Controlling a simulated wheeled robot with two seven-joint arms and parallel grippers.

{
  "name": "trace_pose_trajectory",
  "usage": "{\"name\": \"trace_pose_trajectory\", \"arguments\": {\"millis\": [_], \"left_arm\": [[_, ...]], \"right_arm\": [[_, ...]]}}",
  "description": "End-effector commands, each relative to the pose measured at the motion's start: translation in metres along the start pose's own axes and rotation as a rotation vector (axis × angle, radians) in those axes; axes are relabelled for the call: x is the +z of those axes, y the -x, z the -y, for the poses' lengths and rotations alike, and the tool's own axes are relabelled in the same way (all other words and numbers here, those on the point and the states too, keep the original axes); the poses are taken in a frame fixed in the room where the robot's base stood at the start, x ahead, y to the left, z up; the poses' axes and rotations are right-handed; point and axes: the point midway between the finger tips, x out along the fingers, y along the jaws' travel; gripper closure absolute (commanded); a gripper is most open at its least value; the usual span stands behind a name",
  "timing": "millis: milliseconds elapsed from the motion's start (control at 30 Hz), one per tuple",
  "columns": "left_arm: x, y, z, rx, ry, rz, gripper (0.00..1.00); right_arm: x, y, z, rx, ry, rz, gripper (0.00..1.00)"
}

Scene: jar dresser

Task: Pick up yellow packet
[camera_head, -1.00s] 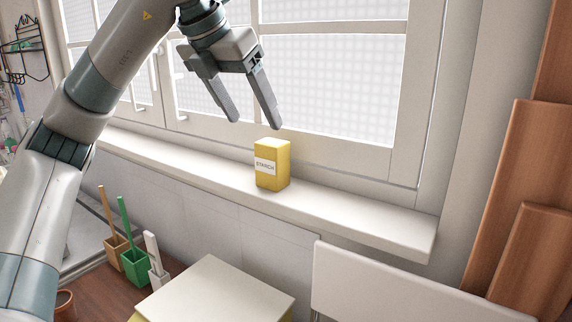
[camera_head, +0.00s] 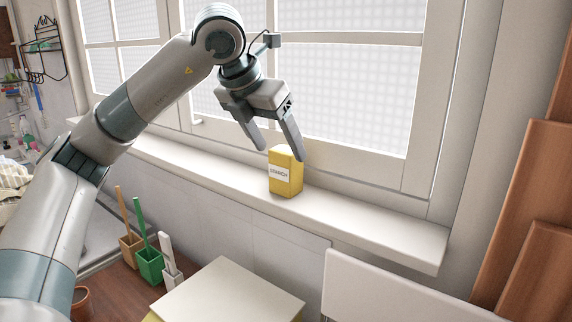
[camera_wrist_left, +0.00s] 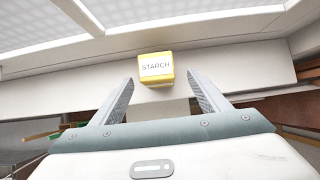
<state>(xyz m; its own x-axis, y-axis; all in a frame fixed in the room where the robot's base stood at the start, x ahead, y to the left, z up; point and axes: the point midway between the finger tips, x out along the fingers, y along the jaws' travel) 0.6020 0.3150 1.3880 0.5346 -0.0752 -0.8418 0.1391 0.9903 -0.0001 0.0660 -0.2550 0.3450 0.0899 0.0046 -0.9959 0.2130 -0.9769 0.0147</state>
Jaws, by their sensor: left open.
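The yellow packet (camera_head: 286,176) is a small upright box with a white label reading STARCH, standing on the white window sill (camera_head: 370,222). It also shows in the left wrist view (camera_wrist_left: 156,81), ahead of the fingers and between their tips. My left gripper (camera_head: 279,153) is open and empty, pointing down close to the top of the packet. In the head view one fingertip overlaps the packet's upper edge; I cannot tell whether they touch. My right gripper is not in view.
The window frame (camera_head: 350,165) rises right behind the sill. Below stand a green holder (camera_head: 150,265), a tan holder (camera_head: 131,250) and a pale table top (camera_head: 228,297). A white panel (camera_head: 385,290) is at the lower right. The sill beside the packet is clear.

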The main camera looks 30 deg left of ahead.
Motion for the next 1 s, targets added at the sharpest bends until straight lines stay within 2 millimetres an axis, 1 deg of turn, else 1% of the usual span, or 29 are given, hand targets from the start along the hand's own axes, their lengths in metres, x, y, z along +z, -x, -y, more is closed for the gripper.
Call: {"name": "trace_pose_trajectory", "arguments": {"millis": [33,100,200,333,467,767,867,1000], "left_arm": [[0.001,-0.007,-0.001,0.001,0.001,-0.005,0.31],[0.001,-0.019,-0.001,0.001,0.001,-0.005,0.31],[0.001,-0.034,-0.001,0.001,0.0,-0.004,0.31],[0.001,-0.046,0.0,0.0,0.0,-0.001,0.31],[0.0,-0.051,0.0,0.0,0.0,0.0,0.31],[0.0,-0.051,0.0,0.0,0.0,0.0,0.31],[0.001,-0.053,-0.001,0.0,0.001,-0.001,0.31],[0.004,-0.062,-0.003,0.001,0.002,-0.003,0.31]], "right_arm": [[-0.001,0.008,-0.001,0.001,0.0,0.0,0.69],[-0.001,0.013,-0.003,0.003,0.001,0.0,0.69],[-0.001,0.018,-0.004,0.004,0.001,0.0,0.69],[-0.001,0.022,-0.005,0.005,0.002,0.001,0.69],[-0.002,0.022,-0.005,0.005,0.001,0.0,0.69],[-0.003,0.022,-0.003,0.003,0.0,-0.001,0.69],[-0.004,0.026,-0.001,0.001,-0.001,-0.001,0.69],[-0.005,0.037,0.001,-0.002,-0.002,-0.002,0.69]]}}
